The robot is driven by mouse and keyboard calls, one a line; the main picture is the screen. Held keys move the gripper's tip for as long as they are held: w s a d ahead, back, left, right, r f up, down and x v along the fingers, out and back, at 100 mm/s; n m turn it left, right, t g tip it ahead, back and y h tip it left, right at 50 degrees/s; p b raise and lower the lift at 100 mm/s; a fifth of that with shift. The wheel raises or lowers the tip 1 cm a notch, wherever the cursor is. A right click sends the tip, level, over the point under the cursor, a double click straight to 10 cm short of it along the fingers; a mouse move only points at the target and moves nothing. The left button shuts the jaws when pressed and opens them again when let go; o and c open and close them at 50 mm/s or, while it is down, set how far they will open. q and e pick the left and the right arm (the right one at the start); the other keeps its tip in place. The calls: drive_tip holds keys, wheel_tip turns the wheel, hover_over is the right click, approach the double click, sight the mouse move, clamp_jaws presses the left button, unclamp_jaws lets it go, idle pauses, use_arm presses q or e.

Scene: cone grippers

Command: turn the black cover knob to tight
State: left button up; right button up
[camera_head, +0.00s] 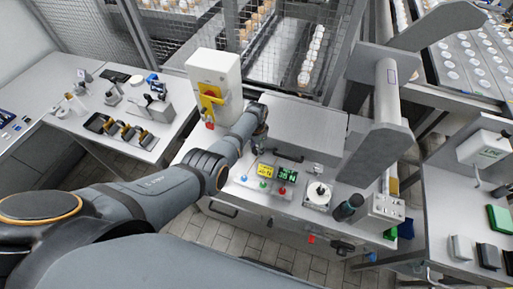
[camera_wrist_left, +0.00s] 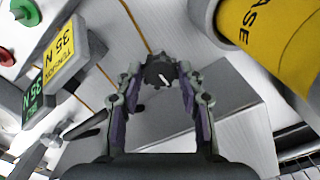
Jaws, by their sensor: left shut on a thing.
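The black cover knob (camera_wrist_left: 160,71) is a small dark ribbed knob with a short white mark, seen in the left wrist view. The mark runs slantwise toward the lower right there. My left gripper (camera_wrist_left: 162,77) is shut on the knob, with one fingertip on each side of it. In the head view my left gripper (camera_head: 260,122) reaches down at the back of the machine's grey top (camera_head: 240,172), and the knob cannot be made out there. My right gripper is not in view.
A yellow display (camera_head: 265,170) and a green display (camera_head: 288,174) stand in front of the gripper, near coloured buttons. A pale box with a yellow switch (camera_head: 211,97) stands behind left. A grey raised cover (camera_head: 318,128) lies to the right.

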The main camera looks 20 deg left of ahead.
sight(256, 150)
use_arm(q)
drive_tip(key=o, duration=1.2)
wheel_tip(256, 150, up, 12)
drive_tip(key=shift+f, duration=0.1)
